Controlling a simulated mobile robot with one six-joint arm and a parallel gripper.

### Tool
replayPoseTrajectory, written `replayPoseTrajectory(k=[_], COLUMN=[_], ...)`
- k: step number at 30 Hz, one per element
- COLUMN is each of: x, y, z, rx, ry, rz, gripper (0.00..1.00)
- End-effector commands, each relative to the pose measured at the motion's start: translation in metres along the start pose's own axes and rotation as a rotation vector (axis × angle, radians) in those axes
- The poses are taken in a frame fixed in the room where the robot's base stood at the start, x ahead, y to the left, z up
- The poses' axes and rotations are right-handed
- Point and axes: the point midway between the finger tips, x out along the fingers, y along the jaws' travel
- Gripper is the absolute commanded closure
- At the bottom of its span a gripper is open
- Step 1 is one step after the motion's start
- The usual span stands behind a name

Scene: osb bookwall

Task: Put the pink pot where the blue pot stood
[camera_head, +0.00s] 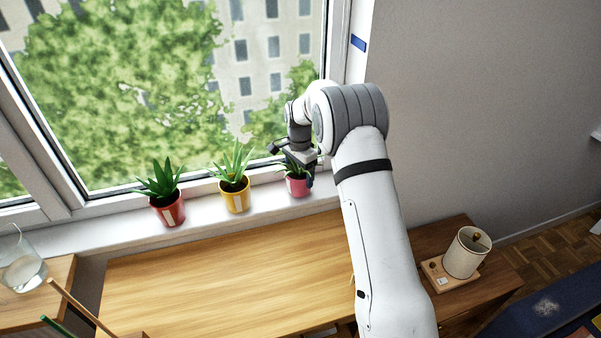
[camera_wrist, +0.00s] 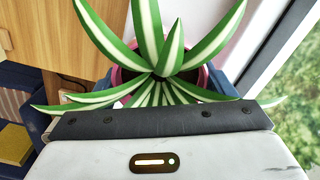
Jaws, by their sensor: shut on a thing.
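The pink pot (camera_head: 298,187) is at the right end of the white window sill, with a spiky plant in it. My gripper (camera_head: 301,177) is shut on it, reaching it from above and behind. In the wrist view the pink pot (camera_wrist: 117,76) shows only as a strip of rim, between the blue fingers of my gripper (camera_wrist: 166,84). Its green and white striped leaves hide most of it. I cannot tell whether its base touches the sill. No blue pot is in view.
A yellow pot (camera_head: 235,201) and a red pot (camera_head: 168,212) stand left of the pink pot on the sill (camera_head: 110,233). The window is close behind. A wooden desktop (camera_head: 215,280) below is mostly clear. A lamp (camera_head: 466,252) stands at right, a glass jar (camera_head: 22,270) at left.

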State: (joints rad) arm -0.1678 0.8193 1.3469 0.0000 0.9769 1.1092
Motion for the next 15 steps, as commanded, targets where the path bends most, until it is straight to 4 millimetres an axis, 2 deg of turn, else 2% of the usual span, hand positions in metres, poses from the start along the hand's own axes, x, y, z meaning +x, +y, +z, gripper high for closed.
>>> replayPoseTrajectory(k=[3, 12, 13, 15], x=[0.0069, 0.0110, 0.0116, 0.0106], y=[-0.0004, -0.0004, -0.0001, -0.0001], z=[-0.0002, -0.0003, -0.0002, -0.0002], rx=[0.000, 0.000, 0.000, 0.000], ry=[0.001, 0.001, 0.001, 0.001], rz=[-0.002, -0.002, -0.001, -0.001], gripper=[0.55, 0.55, 0.20, 0.15])
